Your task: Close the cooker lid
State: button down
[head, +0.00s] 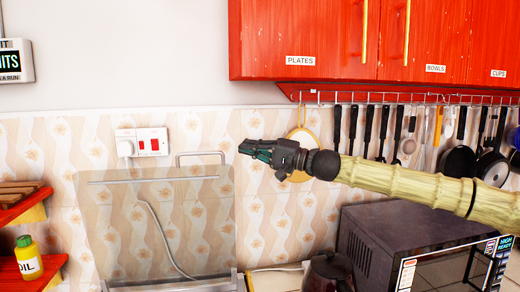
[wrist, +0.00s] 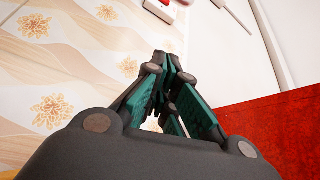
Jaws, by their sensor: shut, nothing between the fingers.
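My gripper (head: 250,150) is at about handle height, a little to the right of the handle, pointing left. It looks apart from the handle, though depth is hard to judge. The fingers are shut and empty, and they also show in the wrist view (wrist: 165,65). The lid is not clearly visible in the wrist view. The cooker top is mostly below the head view.
A dark microwave (head: 425,235) stands at the right below my arm. Utensils and pans (head: 458,162) hang from a rail under red cupboards (head: 310,40).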

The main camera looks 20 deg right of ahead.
jog(key=a, duration=0.1)
jog(key=a+p, duration=0.1)
jog(key=a, duration=0.3)
jog(key=shift+s+f+p, duration=0.3)
jog(key=shift+s, duration=0.05)
jog(key=shift+s+d+f+b, duration=0.1)
jog(key=shift+s+f+b, duration=0.05)
jog(key=shift+b, duration=0.15)
dwell(0.4)
